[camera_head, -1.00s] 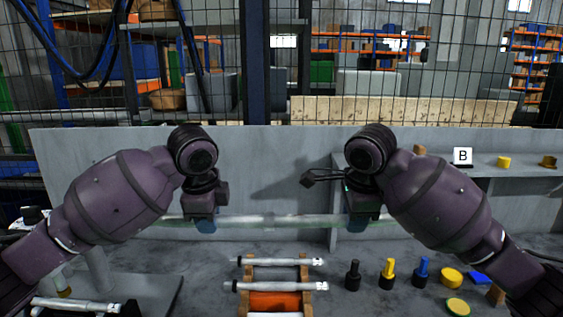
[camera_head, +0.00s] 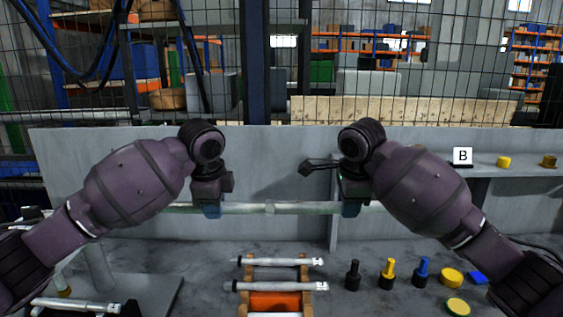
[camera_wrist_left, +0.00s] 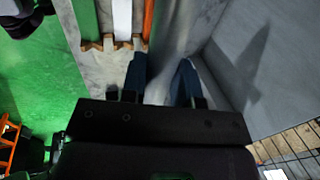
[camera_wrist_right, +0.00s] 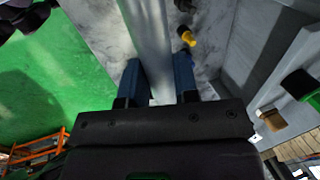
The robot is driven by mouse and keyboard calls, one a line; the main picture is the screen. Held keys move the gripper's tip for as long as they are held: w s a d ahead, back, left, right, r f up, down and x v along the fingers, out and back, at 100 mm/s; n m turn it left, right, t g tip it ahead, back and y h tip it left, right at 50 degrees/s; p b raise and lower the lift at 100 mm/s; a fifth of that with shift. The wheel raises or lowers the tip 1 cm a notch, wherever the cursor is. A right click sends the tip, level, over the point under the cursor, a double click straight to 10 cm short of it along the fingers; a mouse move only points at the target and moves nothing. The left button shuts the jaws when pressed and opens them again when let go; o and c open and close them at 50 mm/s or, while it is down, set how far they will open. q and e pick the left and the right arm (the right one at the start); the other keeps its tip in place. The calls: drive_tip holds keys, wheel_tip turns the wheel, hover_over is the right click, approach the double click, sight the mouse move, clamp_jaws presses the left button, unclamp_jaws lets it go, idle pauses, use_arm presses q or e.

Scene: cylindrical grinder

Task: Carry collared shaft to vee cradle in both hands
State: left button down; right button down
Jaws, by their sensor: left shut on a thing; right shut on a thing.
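The collared shaft (camera_head: 300,208) is a long pale grey rod, held level in the air across the head view, with a slightly thicker collar (camera_head: 270,208) near its middle. My left gripper (camera_head: 208,211) is shut on it left of the collar. My right gripper (camera_head: 353,208) is shut on it right of the collar. The shaft also shows between the blue fingers in the left wrist view (camera_wrist_left: 168,70) and in the right wrist view (camera_wrist_right: 158,60). A wooden rack (camera_head: 308,299) with notched rails stands lower in the picture; I cannot tell whether it is the vee cradle.
Shorter shafts (camera_head: 270,286) lie across the rack. Another shaft (camera_head: 75,305) lies at lower left. A grey panel (camera_head: 110,170) stands behind; a shelf at right bears sign B (camera_head: 463,156).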

use_arm(q)
drive_tip(key=shift+d+r, duration=0.15)
drive_tip(key=shift+r, duration=0.15)
